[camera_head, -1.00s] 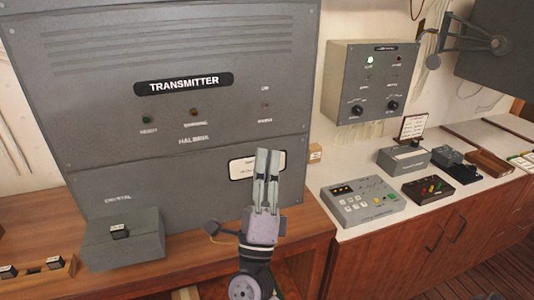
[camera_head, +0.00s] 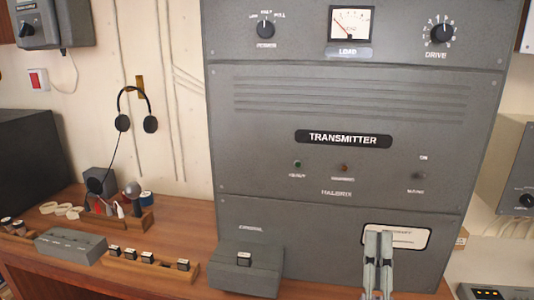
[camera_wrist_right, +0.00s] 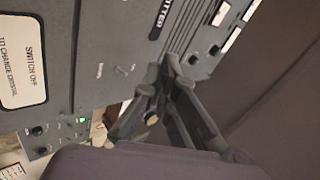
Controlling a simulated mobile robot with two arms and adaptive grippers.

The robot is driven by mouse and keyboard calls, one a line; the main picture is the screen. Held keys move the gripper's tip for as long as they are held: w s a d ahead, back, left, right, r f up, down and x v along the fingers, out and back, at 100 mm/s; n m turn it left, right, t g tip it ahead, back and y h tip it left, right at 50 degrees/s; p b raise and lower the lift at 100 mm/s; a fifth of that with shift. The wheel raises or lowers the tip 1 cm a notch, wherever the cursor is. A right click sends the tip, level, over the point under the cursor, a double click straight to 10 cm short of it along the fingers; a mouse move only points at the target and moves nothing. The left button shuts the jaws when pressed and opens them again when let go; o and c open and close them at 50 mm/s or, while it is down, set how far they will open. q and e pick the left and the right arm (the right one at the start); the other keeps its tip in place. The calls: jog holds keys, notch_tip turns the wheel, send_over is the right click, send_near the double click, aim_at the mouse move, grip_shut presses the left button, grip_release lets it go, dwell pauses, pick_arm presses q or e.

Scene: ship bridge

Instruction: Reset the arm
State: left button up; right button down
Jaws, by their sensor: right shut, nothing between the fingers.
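My right gripper (camera_head: 377,250) is at the bottom right of the head view, in front of the lower panel of the grey transmitter (camera_head: 285,95). Its fingers point up and lie together, with nothing between them. They cover part of the white label plate (camera_head: 410,238). In the right wrist view, the fingers (camera_wrist_right: 158,85) show dark against the grey cabinet, whose toggle switch (camera_wrist_right: 124,70) shows to their left. My left gripper is not in either view.
A grey crystal box (camera_head: 262,268) stands on the wooden desk (camera_head: 190,220). To its left are a rack of small crystals (camera_head: 150,265), a grey box (camera_head: 70,246) and a headset (camera_head: 136,105) on the wall. A grey control box (camera_head: 510,170) is at the right edge.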

jog(key=s+a+f+n+g+y, duration=0.1)
jog(key=a+f+n+g+y, duration=0.4)
jog(key=f+n, duration=0.45)
jog(key=a+f+n+g+y, duration=0.3)
jog(key=f+n+g+y, duration=0.2)
jog(key=f+n+y, duration=0.4)
jog(key=s+d+f+n+g+h, duration=0.2)
jog(key=s+d+f+g+h, duration=0.15)
jog(key=s+f+g, duration=0.45)
jog(key=s+d+f+n+g+h, duration=0.2)
jog(key=s+d+f+g+h, duration=0.15)
jog(key=s+f, duration=0.75)
notch_tip(320, 180, down, 25)
jog(key=s+g+y, duration=0.1)
jog(key=s+g, duration=0.1)
jog(key=s, duration=0.1)
jog(key=s+d+f, duration=0.2)
jog(key=s+f, duration=0.5)
jog(key=s, duration=0.1)
jog(key=s+d+f, duration=0.1)
jog(key=s+f, duration=0.7)
jog(key=shift+d+f+g, duration=0.3)
jog(key=shift+d+g, duration=0.05)
jog(key=shift+g, duration=0.1)
